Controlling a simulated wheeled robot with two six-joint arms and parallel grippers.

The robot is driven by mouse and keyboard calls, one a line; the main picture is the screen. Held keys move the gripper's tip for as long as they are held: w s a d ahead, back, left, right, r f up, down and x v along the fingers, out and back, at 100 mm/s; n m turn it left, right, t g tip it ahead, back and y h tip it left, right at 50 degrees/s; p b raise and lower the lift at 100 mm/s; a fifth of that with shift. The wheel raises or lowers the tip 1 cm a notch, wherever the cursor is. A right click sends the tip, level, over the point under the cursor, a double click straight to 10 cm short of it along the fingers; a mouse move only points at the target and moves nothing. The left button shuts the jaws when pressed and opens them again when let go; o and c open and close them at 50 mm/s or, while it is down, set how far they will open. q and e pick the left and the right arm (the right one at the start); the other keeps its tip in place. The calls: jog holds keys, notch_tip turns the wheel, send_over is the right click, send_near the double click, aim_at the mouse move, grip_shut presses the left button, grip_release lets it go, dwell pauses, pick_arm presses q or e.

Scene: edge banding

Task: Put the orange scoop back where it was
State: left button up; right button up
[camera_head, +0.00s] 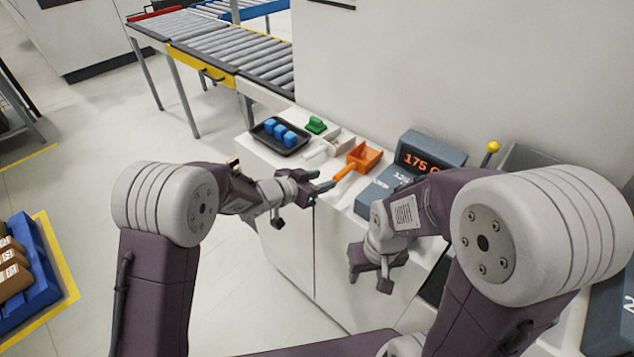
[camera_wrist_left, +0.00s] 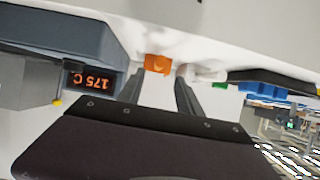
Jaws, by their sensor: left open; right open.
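The orange scoop (camera_head: 360,159) lies on the white cabinet top (camera_head: 330,192), its handle pointing toward the front left. In the left wrist view the orange scoop (camera_wrist_left: 157,64) shows beyond the fingers, with its handle hidden. My left gripper (camera_head: 325,187) is open at the cabinet's front edge, close to the end of the handle. I cannot tell whether a finger touches it. My right gripper (camera_head: 369,282) is open and empty, low in front of the cabinet, apart from the scoop.
A white scoop (camera_head: 338,143) lies left of the orange one. A green block (camera_head: 316,125) and a black tray (camera_head: 264,135) with blue blocks (camera_head: 280,131) are further left. A display unit (camera_head: 415,160) reading 175 stands to the right. Roller conveyors (camera_head: 240,58) stand behind.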

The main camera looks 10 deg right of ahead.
pick_arm(q)
jog(key=shift+v, duration=1)
jog(key=s+a+f+n+y, duration=0.2)
jog(key=a+y, duration=0.1)
jog(key=a, duration=0.4)
jog(key=s+a+f+n+g+y, duration=0.1)
jog(key=s+a+n+y, duration=0.15)
jog(key=a, duration=0.55)
jog(key=s+a+f+n+y, duration=0.2)
jog(key=a+n+y, duration=0.1)
jog(key=a, duration=0.4)
jog(key=s+a+f+n+g, duration=0.1)
jog(key=s+a+g, duration=0.1)
jog(key=s, duration=0.6)
jog(key=s+a+f+n+g+y, duration=0.1)
jog(key=s+a+n+g, duration=0.1)
jog(key=s, duration=0.7)
jog(key=shift+s+a+g, duration=0.2)
jog(key=shift+a+g, duration=0.6)
jog(key=shift+a, duration=0.05)
